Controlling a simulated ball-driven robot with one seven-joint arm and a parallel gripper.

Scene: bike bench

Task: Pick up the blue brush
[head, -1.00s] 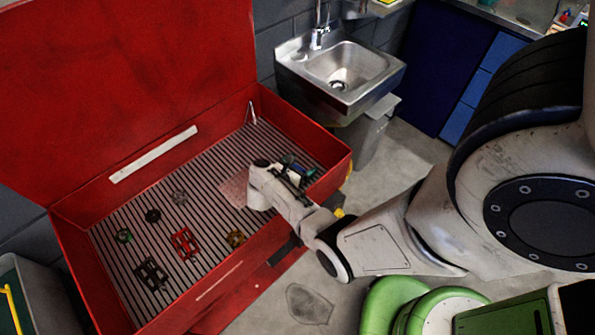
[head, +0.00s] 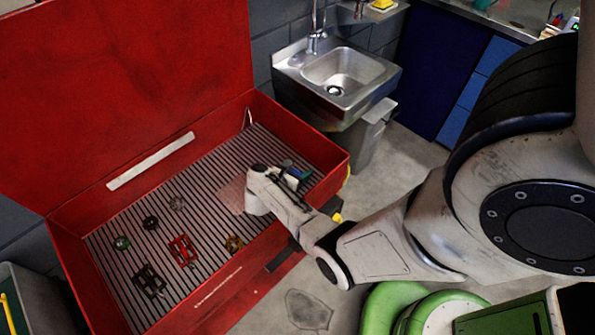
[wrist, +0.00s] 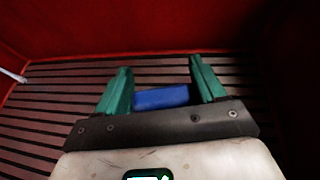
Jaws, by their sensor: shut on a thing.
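The blue brush (wrist: 162,98) shows in the wrist view as a plain blue block between two teal fingers. My gripper (wrist: 160,72) is shut on it, with a finger at each end of the visible blue part. Most of the brush's shape, including any bristles, is hidden behind the gripper's dark front plate. In the head view my gripper (head: 298,173) is inside the right end of the red bin (head: 337,167). The brush cannot be made out clearly there, and I cannot tell whether it touches the slatted floor.
A red pedal (head: 182,251), a black pedal (head: 149,281), a brass-coloured part (head: 234,244) and several small round parts lie on the slatted floor to the left. A pinkish pad (head: 232,195) lies beside my wrist. The bin's walls surround the gripper. A sink (head: 342,72) stands behind.

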